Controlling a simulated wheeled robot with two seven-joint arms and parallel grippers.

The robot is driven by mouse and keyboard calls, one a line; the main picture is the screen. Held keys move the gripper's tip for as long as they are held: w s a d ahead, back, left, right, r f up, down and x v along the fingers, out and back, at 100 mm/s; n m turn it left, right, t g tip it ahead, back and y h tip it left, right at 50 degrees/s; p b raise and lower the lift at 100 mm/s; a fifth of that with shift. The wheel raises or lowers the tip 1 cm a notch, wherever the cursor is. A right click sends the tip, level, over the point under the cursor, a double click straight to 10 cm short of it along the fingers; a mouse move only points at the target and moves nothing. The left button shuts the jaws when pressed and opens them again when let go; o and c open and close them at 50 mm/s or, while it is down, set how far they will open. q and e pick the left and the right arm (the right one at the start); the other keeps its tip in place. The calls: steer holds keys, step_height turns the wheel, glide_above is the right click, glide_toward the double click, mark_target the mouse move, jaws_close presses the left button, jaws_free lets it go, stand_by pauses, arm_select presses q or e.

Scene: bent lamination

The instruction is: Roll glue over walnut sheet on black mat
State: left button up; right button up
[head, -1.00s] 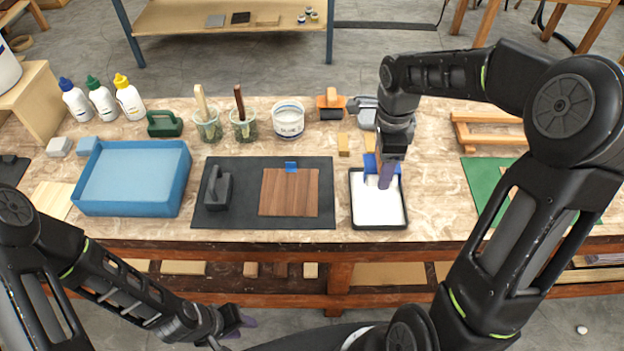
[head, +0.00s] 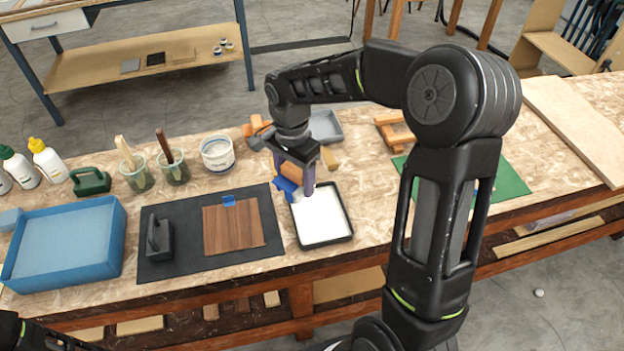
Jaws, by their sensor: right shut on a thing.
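The walnut sheet (head: 232,229) lies flat on the black mat (head: 180,259), with a small blue tab (head: 229,201) at its far edge. My right gripper (head: 307,190) is shut on the glue roller (head: 287,189), whose blue part shows beside the fingers. The fingers hide much of the roller. It is over the far left part of the black tray of white glue (head: 321,217), right of the sheet; I cannot tell whether it touches the glue. A dark block with a handle (head: 159,238) stands on the mat left of the sheet. My left gripper is out of view.
A blue tray (head: 66,245) stands left of the mat.

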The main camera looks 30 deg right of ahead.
steer(key=w+a+r+n, duration=0.1)
steer(key=w+a+n, duration=0.4)
steer(key=a+n, duration=0.4)
steer(key=n, duration=0.5)
steer(key=shift+w+n, duration=0.15)
steer(key=shift+n, duration=0.15)
steer(key=shift+a, duration=0.1)
